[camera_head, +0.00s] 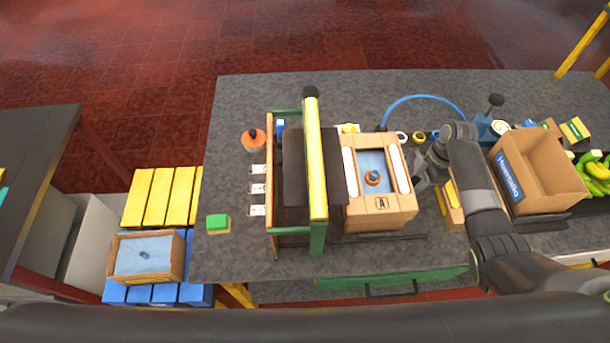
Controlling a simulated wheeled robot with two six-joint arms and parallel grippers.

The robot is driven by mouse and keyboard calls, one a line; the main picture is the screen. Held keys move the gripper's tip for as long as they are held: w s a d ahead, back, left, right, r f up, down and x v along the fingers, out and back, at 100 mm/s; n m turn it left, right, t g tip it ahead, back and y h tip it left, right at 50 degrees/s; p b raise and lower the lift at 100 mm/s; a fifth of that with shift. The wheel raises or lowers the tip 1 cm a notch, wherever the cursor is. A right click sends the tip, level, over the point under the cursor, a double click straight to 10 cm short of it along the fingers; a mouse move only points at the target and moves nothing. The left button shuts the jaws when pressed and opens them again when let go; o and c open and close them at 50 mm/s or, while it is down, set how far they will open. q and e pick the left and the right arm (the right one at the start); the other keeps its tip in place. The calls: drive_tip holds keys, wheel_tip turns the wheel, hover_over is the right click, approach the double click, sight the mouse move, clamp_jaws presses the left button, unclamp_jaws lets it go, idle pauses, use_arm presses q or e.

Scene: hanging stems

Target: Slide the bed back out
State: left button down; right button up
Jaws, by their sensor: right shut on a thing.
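The press frame has green posts (317,238) and a yellow beam (314,160), with a dark plate (294,165) under the beam. A cardboard box (380,222) marked A stands right of the beam, open at the top, with a blue inside and an orange-and-blue piece in it. The bed lies low beneath the box and is mostly hidden; a dark strip (400,238) shows along its front. My right gripper (422,172) is at the box's right side, shut on what looks like the bed's right end; the grip itself is hard to see. My left gripper is not in view.
An open cardboard box (540,165) and bananas (598,172) stand to the right. A blue hose (425,97) curves behind. A green block (218,223) and an orange knob (253,138) lie left. A second blue-filled box (146,257) sits on slats. The table's back left is clear.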

drive_tip(key=shift+d, duration=0.2)
drive_tip(key=shift+w+d+b, duration=0.1)
drive_tip(key=shift+d+b, duration=0.35)
drive_tip(key=shift+d, duration=1.85)
drive_tip(key=o, duration=2)
